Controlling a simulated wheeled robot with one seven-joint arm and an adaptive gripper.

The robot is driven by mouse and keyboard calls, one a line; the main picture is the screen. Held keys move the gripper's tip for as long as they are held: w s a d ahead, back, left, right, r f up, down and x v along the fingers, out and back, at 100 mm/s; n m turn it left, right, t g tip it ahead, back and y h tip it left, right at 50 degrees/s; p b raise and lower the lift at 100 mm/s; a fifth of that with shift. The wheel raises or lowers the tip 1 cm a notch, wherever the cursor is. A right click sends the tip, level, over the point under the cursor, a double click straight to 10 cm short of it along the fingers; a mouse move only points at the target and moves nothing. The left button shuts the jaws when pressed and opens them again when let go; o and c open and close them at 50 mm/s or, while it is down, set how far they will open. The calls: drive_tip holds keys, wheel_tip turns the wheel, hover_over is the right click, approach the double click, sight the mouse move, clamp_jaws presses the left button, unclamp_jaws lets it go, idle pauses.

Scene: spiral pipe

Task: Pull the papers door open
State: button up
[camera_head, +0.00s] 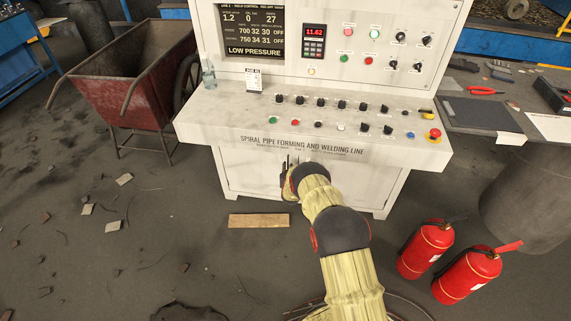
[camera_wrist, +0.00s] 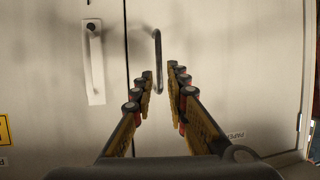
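The cabinet under the control console has two pale doors in the wrist view. The left door (camera_wrist: 60,110) has a white bar handle (camera_wrist: 95,62). The right door (camera_wrist: 230,60) has a dark, curved metal handle (camera_wrist: 158,62) near the seam. A small label (camera_wrist: 236,135) on the right door is partly hidden by a finger and unreadable, so I cannot tell which door is marked papers. My gripper (camera_wrist: 160,76) is open and empty, its fingertips just short of the dark handle, which shows between them. In the head view my gripper (camera_head: 288,174) is in front of the cabinet.
A wooden plank (camera_head: 258,220) lies on the floor before the cabinet. Two fire extinguishers, one (camera_head: 426,248) and another (camera_head: 468,275), stand at the right. A red wheelbarrow (camera_head: 125,85) stands left of the console (camera_head: 310,110). Small debris lies on the left floor.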

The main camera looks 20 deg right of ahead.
drive_tip(key=shift+b+x, duration=1.5)
drive_tip(key=shift+x, duration=1.85)
drive_tip(key=shift+f, duration=0.15)
drive_tip(key=shift+c, duration=0.7)
clamp_jaws()
